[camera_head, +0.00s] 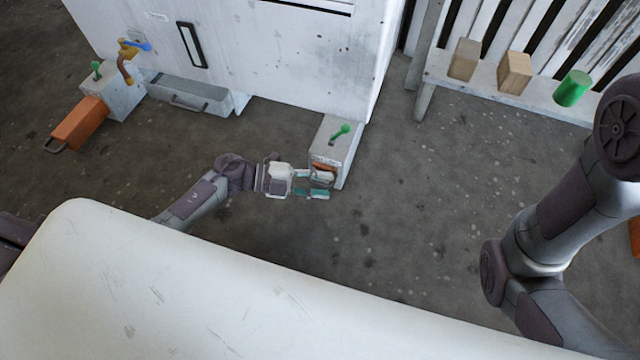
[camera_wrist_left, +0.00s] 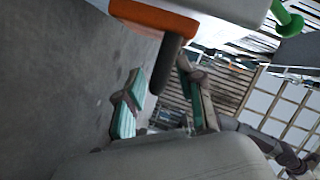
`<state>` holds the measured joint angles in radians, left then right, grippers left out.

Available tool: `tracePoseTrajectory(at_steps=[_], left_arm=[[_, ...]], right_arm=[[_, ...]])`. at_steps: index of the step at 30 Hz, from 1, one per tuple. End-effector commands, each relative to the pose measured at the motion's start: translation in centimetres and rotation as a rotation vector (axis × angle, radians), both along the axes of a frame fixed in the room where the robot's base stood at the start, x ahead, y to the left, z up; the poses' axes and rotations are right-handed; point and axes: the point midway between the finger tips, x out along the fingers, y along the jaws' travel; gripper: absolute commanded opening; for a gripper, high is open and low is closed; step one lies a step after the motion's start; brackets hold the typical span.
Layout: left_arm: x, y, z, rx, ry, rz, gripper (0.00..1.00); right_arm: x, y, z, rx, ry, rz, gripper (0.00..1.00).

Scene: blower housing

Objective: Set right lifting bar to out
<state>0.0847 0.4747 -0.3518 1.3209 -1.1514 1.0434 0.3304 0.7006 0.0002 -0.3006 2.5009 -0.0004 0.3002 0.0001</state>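The right lifting bar (camera_head: 323,167) is a short orange piece at the front of a grey box (camera_head: 340,135) on the right, mostly hidden by my gripper. In the left wrist view, the orange bar (camera_wrist_left: 152,17) ends in a dark handle (camera_wrist_left: 169,62). My left gripper (camera_head: 320,183) is at the bar's front end. Its teal-padded fingers (camera_wrist_left: 163,80) are apart, with the handle showing between them; contact cannot be told. The left lifting bar (camera_head: 80,124) sticks far out of its box. My right arm is at the right, its gripper out of view.
Green levers (camera_head: 340,132) top both boxes beside the white housing (camera_head: 280,50). A grey drawer (camera_head: 188,95) and an orange-and-blue valve (camera_head: 128,60) are at the left. A bench (camera_head: 440,75) with two wooden blocks and a green cylinder (camera_head: 573,88) stands at the right. Floor between is clear.

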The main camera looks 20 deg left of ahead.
Motion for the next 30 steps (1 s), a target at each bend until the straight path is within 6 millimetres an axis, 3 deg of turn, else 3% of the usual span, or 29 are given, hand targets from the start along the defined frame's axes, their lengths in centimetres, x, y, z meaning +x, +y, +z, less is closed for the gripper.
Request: tracePoseTrajectory(at_steps=[4, 11, 25, 30], left_arm=[[0.0, 0.0, 0.0, 0.0, 0.0, 0.0, 0.37], [0.0, 0.0, 0.0, -0.001, 0.0, -0.001, 0.01], [-0.3, -0.1, -0.2, 0.002, 0.006, -0.003, 0.0], [-2.1, -0.1, 0.2, 0.003, 0.011, -0.006, 0.0]], right_arm=[[0.0, 0.0, 0.0, 0.0, 0.0, 0.0, 0.37], [0.0, 0.0, 0.0, 0.0, 0.0, 0.0, 0.37], [0.0, 0.0, 0.2, 0.0, 0.001, 0.0, 0.37], [0.1, 0.0, 1.8, 0.0, 0.002, 0.0, 0.37]])
